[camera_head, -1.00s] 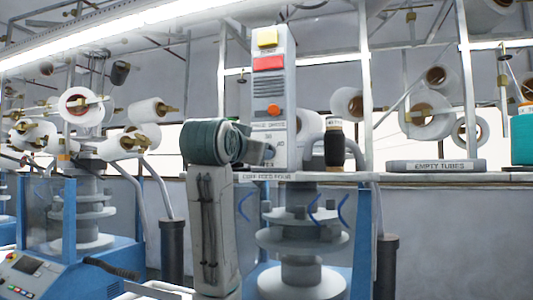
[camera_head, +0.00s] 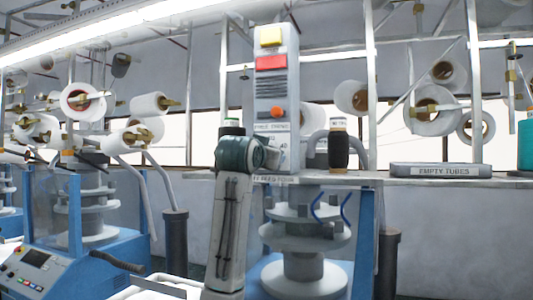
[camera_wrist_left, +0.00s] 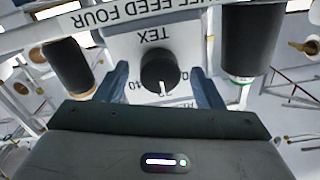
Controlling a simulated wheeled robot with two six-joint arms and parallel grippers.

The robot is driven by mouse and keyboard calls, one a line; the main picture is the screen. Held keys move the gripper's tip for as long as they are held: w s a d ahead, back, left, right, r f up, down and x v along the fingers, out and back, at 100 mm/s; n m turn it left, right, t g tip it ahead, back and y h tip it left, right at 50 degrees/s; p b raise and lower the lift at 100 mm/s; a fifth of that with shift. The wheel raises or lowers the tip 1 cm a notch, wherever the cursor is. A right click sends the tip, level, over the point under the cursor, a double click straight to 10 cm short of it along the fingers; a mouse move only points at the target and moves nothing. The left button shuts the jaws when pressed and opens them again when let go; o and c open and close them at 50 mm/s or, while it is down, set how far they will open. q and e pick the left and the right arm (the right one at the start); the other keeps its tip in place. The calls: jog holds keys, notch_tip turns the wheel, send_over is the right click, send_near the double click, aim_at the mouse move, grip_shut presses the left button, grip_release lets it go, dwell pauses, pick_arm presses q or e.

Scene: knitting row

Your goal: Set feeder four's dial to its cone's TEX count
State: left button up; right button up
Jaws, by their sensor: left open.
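The feeder's dial is a black round knob (camera_wrist_left: 160,68) with a white pointer line, on a white plate marked TEX in the left wrist view. The pointer is toward the picture's bottom; the nearby number is partly cut off, and "40" shows beside it. The plate's edge reads FEED FOUR upside down. My left gripper (camera_wrist_left: 161,78) is open, its fingers on either side of the knob; contact is unclear. In the head view my left gripper (camera_head: 268,157) covers the dial at the control panel (camera_head: 274,85). A black cone (camera_head: 338,151) stands right of the panel; its label is too small to read. My right gripper is out of view.
A grey EMPTY TUBES tray (camera_head: 440,170) lies farther right on the shelf. Knitting machinery (camera_head: 305,225) stands below.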

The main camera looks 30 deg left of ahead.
pick_arm(q)
jog(key=c, duration=1)
jog(key=n+b, duration=0.6)
jog(key=n, duration=0.5)
jog(key=shift+d+h, duration=0.1)
jog(key=shift+h, duration=0.2)
jog(key=shift+r+n+b, duration=0.1)
jog(key=shift+n+b, duration=0.2)
